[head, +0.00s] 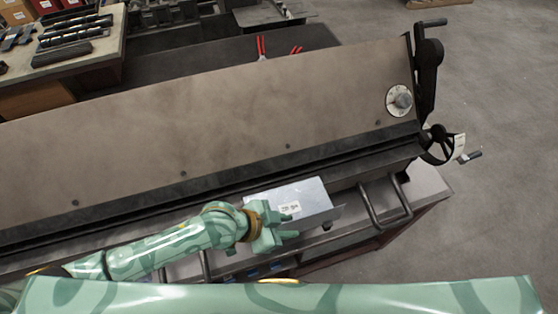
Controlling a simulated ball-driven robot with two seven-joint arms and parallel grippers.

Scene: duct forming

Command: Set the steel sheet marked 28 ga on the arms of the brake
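The steel sheet (314,193) is a small bright rectangle with a white label (290,208), its print too small to read surely. It lies at the front of the brake (230,110), just below the dark front edge. My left gripper (281,228) is at the sheet's near left corner and covers part of it. I cannot tell whether its fingers are closed on the sheet, or what supports the sheet from below. A bent bar arm (385,205) of the brake sticks out to the right of the sheet, apart from it. My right gripper is not in view.
A dial (399,100) and a crank wheel (440,146) are at the brake's right end. Red-handled tools (262,48) lie on a dark surface behind it. A bench (75,60) with dark bars stands at the back left. The floor (500,110) at right is clear.

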